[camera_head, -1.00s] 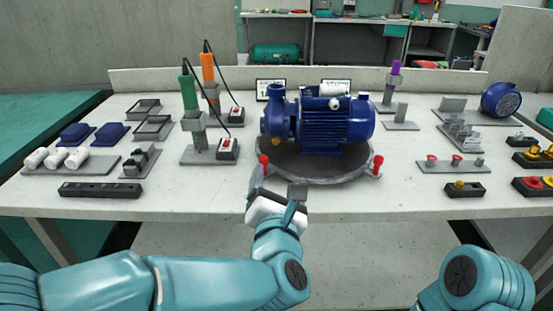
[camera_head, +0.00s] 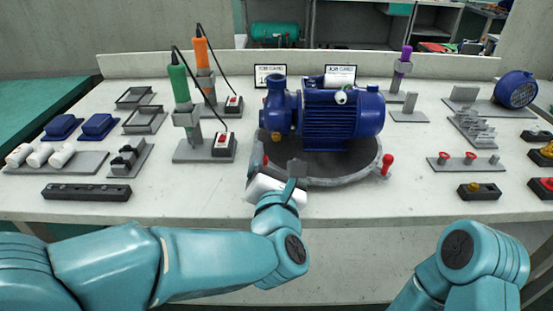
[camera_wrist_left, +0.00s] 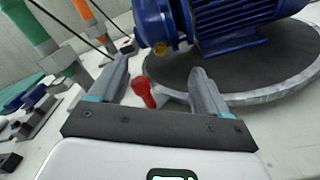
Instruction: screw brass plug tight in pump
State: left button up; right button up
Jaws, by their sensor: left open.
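The blue pump (camera_head: 328,115) stands on a round dark turntable (camera_head: 335,168). In the left wrist view a brass plug (camera_wrist_left: 160,48) sits low on the front of the pump (camera_wrist_left: 225,28). My left gripper (camera_head: 277,165) is at the turntable's front left edge, open and empty, and points toward the pump. In the left wrist view its fingertips (camera_wrist_left: 160,72) are apart, with a red knob (camera_wrist_left: 143,92) showing between them, below the plug. The fingers do not visibly touch the plug. How deep the plug sits, I cannot tell. My right gripper is out of view.
A red-topped handle (camera_head: 387,162) stands at the turntable's right edge. Green (camera_head: 180,95) and orange (camera_head: 202,60) corded tools stand to the left. A black block with a yellow piece (camera_head: 479,190) lies at the right. The front middle of the bench is clear.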

aim_at(276, 139)
pick_arm(q)
jog(key=shift+w+p, duration=1.05)
jog(key=shift+w, duration=0.5)
jog(key=shift+w+f+b, duration=0.2)
jog(key=shift+w+b, duration=0.1)
jog(key=shift+b, duration=0.2)
jog(key=shift+w+r, duration=0.1)
jog(key=shift+w, duration=0.15)
jog(key=shift+b, duration=0.6)
jog(key=shift+b, duration=0.5)
